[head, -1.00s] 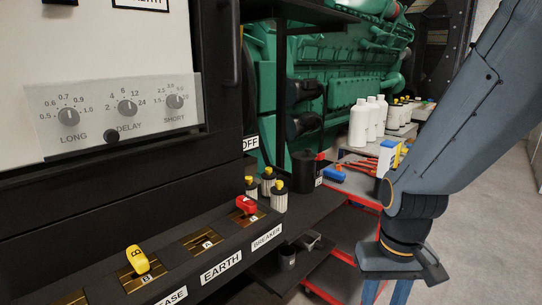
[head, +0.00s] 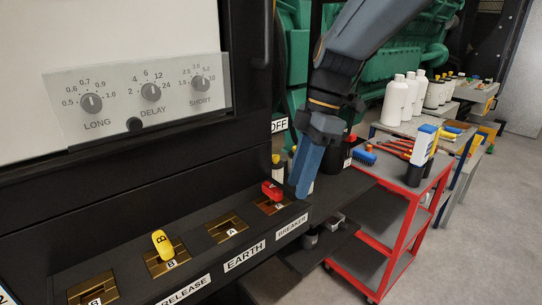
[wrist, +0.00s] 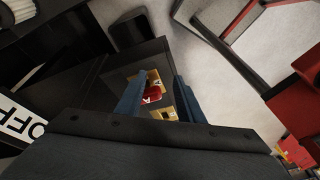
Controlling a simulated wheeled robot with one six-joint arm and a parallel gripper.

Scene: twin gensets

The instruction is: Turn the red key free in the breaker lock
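The red key (head: 271,190) sits in the brass lock plate (head: 274,206) above the BREAKER label (head: 291,225), at the right end of the black ledge. My gripper (head: 303,190) points down just to the right of the key in the head view. In the wrist view the red key (wrist: 152,94) shows beyond and between the two blue fingers, which stand apart. My gripper (wrist: 157,97) is open and empty. Whether a finger touches the key cannot be told.
A yellow key (head: 161,243) stands in a lock further left on the ledge. Black-and-white bottles with yellow caps (head: 276,166) stand close behind the red key. A red-framed trolley (head: 409,205) holding tools is to the right. Grey floor is open at far right.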

